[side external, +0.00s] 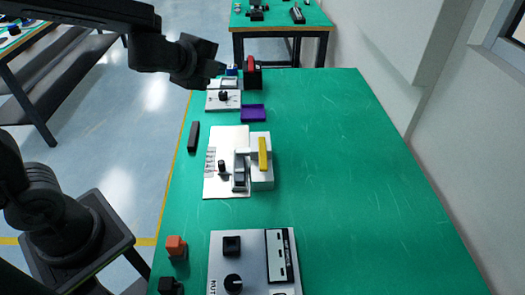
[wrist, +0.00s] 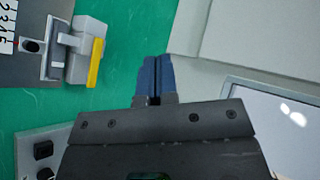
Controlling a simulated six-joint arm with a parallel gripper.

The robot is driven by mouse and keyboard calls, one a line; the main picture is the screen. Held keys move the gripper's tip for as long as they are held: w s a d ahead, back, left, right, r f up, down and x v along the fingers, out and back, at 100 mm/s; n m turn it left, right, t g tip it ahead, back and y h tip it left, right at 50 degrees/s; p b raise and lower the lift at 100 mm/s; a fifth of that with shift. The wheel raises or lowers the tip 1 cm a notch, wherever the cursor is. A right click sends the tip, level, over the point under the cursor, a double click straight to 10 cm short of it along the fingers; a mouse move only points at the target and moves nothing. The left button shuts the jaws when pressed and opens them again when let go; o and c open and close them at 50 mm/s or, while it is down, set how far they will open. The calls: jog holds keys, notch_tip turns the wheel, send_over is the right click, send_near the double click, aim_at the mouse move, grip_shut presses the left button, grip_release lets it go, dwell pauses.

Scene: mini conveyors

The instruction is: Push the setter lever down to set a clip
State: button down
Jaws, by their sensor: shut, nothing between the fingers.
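The setter stands on the green table in the side view. It is a light plate with a black knob, a grey block and a yellow lever (side external: 262,153) on a white housing (side external: 262,183). The yellow lever (wrist: 95,62) also shows at upper left in the wrist view, beside the numbered plate. My gripper (wrist: 157,60) has blue fingers side by side, shut and empty, and they are apart from the lever in that view. In the side view my gripper (side external: 214,69) is above the table's far left end, well away from the lever. Its fingertips are hard to make out there.
A panel with black knobs (side external: 221,270) and an orange block (side external: 176,246) lie at the near end. A black bar (side external: 193,137), a purple tray (side external: 253,113) and another small device (side external: 222,100) sit farther back. The table's right half is clear, with a wall beyond.

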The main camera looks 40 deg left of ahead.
jog(key=w+d+f+m+h, duration=0.4)
jog(key=w+d+f+m, duration=0.1)
jog(key=m, duration=0.4)
jog(key=m+g+h, duration=0.3)
jog(key=m+g, duration=0.1)
jog(key=m, duration=0.4)
send_over(261, 151)
notch_tip(261, 151, down, 6)
jog(key=shift+w, duration=0.1)
jog(key=shift+n+y, duration=0.3)
jog(key=shift+f, duration=4.4)
jog(key=shift+f, duration=0.1)
jog(key=shift+f, duration=0.3)
jog(key=shift+f, duration=0.9)
jog(key=shift+r, duration=1.3)
